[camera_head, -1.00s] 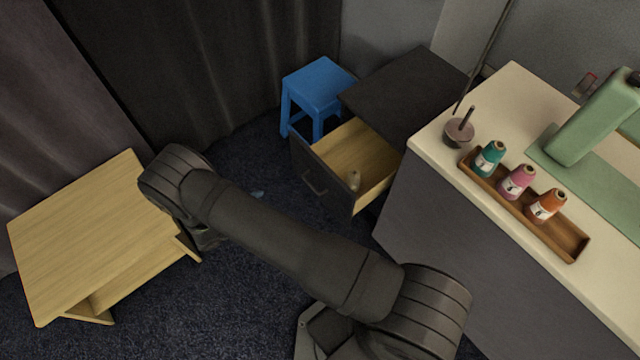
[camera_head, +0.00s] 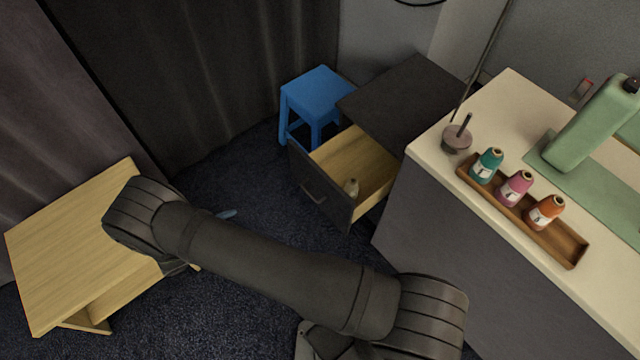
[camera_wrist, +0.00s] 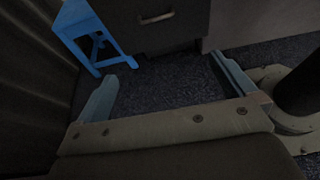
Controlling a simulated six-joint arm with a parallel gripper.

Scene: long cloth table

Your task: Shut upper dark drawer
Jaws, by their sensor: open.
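The dark cabinet (camera_head: 405,98) stands at the back, beside the long table. Its upper drawer (camera_head: 318,190) is pulled out, showing a pale wooden inside and a dark front with a bar handle (camera_head: 314,192).
A blue stool (camera_head: 318,92) stands close behind the drawer's left side. A wooden table (camera_head: 70,240) is at the left. The cream-topped table (camera_head: 440,155) at the right carries a wooden tray (camera_head: 570,250) of bottles. Dark carpet lies clear before the drawer.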

